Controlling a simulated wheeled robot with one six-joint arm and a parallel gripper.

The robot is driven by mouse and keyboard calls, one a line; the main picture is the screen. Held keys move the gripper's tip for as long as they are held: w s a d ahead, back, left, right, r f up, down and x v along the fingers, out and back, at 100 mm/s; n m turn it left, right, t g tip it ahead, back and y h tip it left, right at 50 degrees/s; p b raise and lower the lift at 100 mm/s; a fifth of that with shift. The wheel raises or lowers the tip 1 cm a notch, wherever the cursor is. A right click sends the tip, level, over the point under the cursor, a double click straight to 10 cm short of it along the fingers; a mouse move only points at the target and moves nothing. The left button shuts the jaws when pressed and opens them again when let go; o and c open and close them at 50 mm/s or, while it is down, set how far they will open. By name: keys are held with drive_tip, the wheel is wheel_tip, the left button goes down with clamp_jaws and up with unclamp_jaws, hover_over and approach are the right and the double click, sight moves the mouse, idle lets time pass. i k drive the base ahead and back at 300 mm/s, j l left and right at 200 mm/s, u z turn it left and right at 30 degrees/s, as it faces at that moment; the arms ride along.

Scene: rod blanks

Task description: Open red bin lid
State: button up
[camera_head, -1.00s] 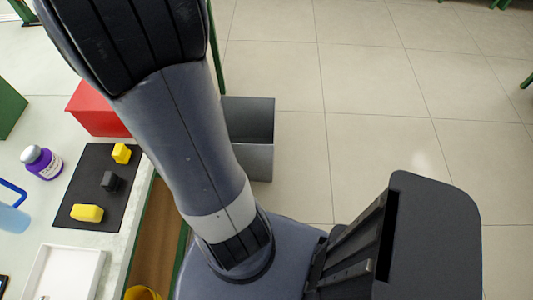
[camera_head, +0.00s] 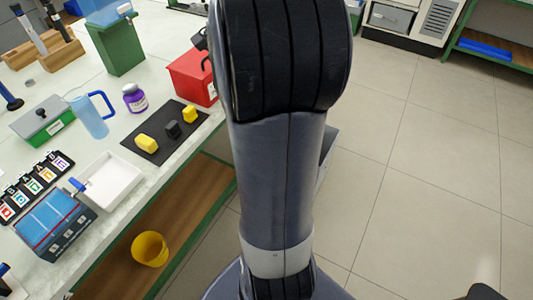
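The red bin (camera_head: 187,76) stands on the table at the upper middle, left of my arm. Its right part is hidden behind my arm, and I cannot tell whether its lid is shut. A dark shape (camera_head: 202,40) shows at the bin's upper right, beside my arm. I cannot tell whether it belongs to the bin or to my arm. I cannot make out my gripper; my arm's thick links fill the middle and hide what lies behind them.
A black mat (camera_head: 158,151) with yellow and dark blocks lies in front of the bin. A purple bottle (camera_head: 135,98), blue pitcher (camera_head: 92,119), white tray (camera_head: 106,184) and green bin (camera_head: 118,50) are left of it. A yellow bucket (camera_head: 150,249) sits on the lower shelf.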

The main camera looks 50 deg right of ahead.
sight(195, 64)
drive_tip(key=k+j, duration=0.2)
drive_tip(key=k+j+u, duration=0.1)
drive_tip(key=k, duration=0.3)
drive_tip(key=i+l+z, duration=0.1)
drive_tip(key=i+l, duration=0.15)
drive_tip(key=i, duration=0.25)
drive_tip(key=i+l+z, duration=0.1)
drive_tip(key=i+l, duration=0.15)
drive_tip(key=i, duration=0.3)
drive_tip(key=i+l, duration=0.2)
drive_tip(key=i, duration=0.3)
drive_tip(key=z, duration=0.05)
